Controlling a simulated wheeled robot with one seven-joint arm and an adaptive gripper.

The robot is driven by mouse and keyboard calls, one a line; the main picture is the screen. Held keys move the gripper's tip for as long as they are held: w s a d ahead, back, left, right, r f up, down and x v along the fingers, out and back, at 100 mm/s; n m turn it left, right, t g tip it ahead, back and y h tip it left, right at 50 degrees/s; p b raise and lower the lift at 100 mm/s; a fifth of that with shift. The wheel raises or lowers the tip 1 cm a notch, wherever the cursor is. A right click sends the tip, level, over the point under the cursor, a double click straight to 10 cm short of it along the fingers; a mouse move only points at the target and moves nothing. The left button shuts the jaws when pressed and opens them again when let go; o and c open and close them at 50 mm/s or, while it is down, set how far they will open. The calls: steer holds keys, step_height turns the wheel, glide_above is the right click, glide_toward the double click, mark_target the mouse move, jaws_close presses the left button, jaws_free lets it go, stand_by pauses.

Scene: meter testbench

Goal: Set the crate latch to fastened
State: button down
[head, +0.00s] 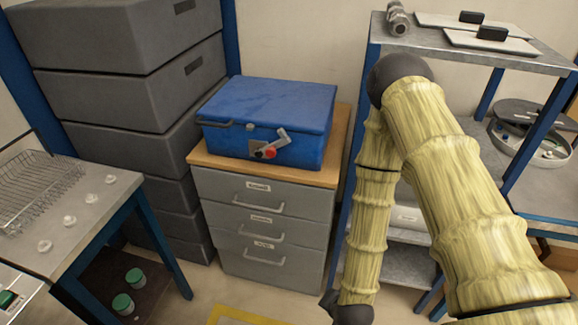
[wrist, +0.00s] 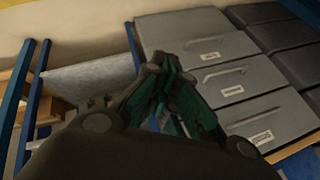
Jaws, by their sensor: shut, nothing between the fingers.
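A blue crate (head: 270,110) with a closed lid sits on the wooden top of a grey drawer cabinet in the head view. Its latch (head: 270,145) is on the front face, a grey metal lever slanting up to the right, with a red knob and a dark plate beside it. My gripper (wrist: 165,108) shows in the wrist view, its green-padded fingers together and empty, in front of the cabinet drawers. In the head view my arm hangs to the right of the cabinet, and the fingers are hidden or out of frame. The crate does not clearly show in the wrist view.
The drawer cabinet (head: 262,190) has several labelled drawers. Stacked grey bins (head: 120,95) stand left of it. A metal shelf (head: 470,55) with blue posts stands at the right. A bench (head: 95,205) with a wire rack (head: 38,185) is at the left. Floor before the cabinet is mostly clear.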

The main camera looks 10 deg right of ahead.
steer(key=w+a+r+m+t+b, duration=0.35)
steer(key=w+m, duration=0.25)
steer(key=w, duration=0.3)
steer(key=w+a+r+m+t+b, duration=0.25)
steer(key=w+r+m+t, duration=0.2)
steer(key=w, duration=0.35)
steer(key=w+r+m+t+h+b, duration=0.2)
steer(key=w+r+m+b, duration=0.1)
steer(key=r+m, duration=0.3)
steer(key=w+a+r+m+t+h+b, duration=0.1)
steer(key=w+r+m+t+h+b, duration=0.2)
steer(key=r+m, duration=0.3)
steer(key=shift+w+a+r+m+t, duration=0.2)
steer(key=shift+a+r+m+t, duration=0.15)
steer(key=shift+r, duration=0.5)
steer(key=shift+w, duration=0.1)
steer(key=p+x, duration=0.1)
steer(key=x, duration=0.8)
steer(key=shift+w+d+p, duration=0.15)
steer(key=shift+w+p, duration=0.15)
steer(key=shift+p, duration=0.1)
steer(key=r, duration=0.1)
steer(key=a+r, duration=0.1)
steer(key=shift+w+a+r+p, duration=0.25)
steer(key=shift+w+a+p, duration=0.05)
steer(key=shift+w+p, duration=0.1)
steer(key=shift+w+a+r, duration=0.1)
steer(key=shift+a+r, duration=0.1)
steer(key=shift+r, duration=0.1)
